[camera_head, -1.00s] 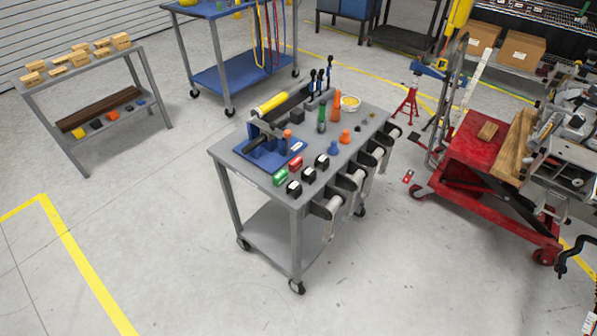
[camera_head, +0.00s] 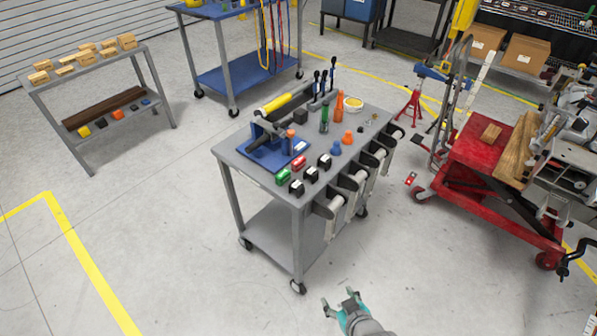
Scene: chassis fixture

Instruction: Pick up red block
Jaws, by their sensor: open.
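A small red block (camera_head: 299,163) with a pale top marking lies on the grey cart's top (camera_head: 232,157). It is beside the blue fixture plate, with a green block (camera_head: 283,176) in front of it to the left and black blocks (camera_head: 311,173) to its right. My gripper (camera_head: 341,300) shows at the bottom edge of the view, teal with dark parts. Its fingers are spread apart with nothing between them. It is in front of the cart, well away from the red block.
The blue fixture (camera_head: 268,150) with a yellow cylinder stands behind the blocks. Orange and green bottles (camera_head: 339,104) stand farther back. A red lift table (camera_head: 480,155) stands at right. Floor in front is clear.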

